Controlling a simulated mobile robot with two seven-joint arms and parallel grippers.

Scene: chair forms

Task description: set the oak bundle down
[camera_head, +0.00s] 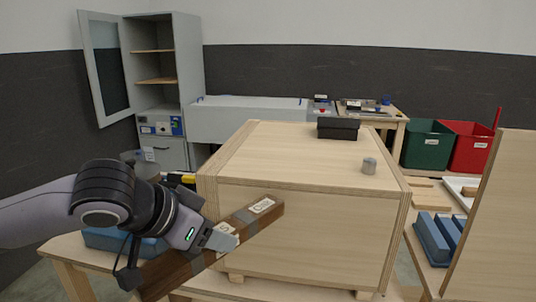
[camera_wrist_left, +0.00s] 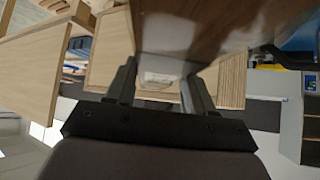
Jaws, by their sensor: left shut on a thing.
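The oak bundle (camera_head: 268,214) is a long brown bar with pale labels, tilted up towards the right in the head view. My left gripper (camera_head: 228,238) is shut on it and holds it in front of a large plywood box. In the left wrist view the bundle (camera_wrist_left: 195,28) fills the upper middle, between the fingers of the left gripper (camera_wrist_left: 160,88). The bundle's lower left part runs down behind the gripper to the bottom of the head view. I cannot tell whether it touches the table or the box. My right gripper is not in view.
Blue blocks (camera_head: 432,240) lie at the right beside an upright board (camera_head: 500,225). Green (camera_head: 426,145) and red (camera_head: 470,148) bins stand behind.

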